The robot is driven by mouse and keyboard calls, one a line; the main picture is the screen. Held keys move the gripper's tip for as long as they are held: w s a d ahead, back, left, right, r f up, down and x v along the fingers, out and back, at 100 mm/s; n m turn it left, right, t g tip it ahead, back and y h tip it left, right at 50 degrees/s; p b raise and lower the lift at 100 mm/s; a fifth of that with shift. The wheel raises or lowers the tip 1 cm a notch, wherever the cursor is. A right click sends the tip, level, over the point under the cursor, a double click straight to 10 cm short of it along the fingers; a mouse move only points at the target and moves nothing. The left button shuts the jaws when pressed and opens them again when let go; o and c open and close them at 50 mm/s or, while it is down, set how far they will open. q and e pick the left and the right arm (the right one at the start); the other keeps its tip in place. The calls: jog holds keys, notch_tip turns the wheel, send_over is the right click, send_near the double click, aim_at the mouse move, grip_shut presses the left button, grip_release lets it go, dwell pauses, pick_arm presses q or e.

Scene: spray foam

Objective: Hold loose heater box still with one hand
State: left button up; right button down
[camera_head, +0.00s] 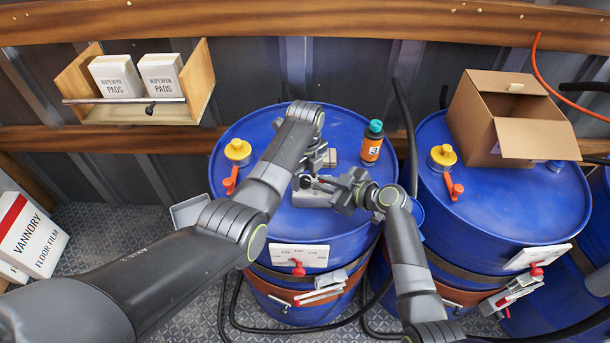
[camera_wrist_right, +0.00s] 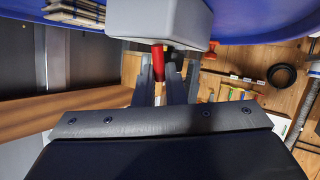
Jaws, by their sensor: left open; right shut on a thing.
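The grey heater box (camera_head: 311,200) sits on top of the middle blue drum (camera_head: 335,245), partly hidden under my grippers. Its grey body also shows at the top of the right wrist view (camera_wrist_right: 165,20), with a red part (camera_wrist_right: 158,62) at its edge. My right gripper (camera_head: 322,182) comes in from the right at the box. In the wrist view its fingers (camera_wrist_right: 158,75) are closed around the red part. My left gripper (camera_head: 308,178) is open just above the box's far left side. Whether its fingers touch the box cannot be told.
The right drum (camera_head: 500,205) carries an open cardboard box (camera_head: 500,135). A wooden shelf (camera_head: 140,115) with wipe packs hangs at the upper left.

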pick_arm(q)
jog(key=c, duration=1)
jog(key=shift+n, duration=0.4)
jog(key=n, duration=0.5)
jog(key=shift+n, duration=0.4)
jog(key=n, duration=0.5)
jog(key=shift+n, duration=0.3)
jog(key=o, duration=1)
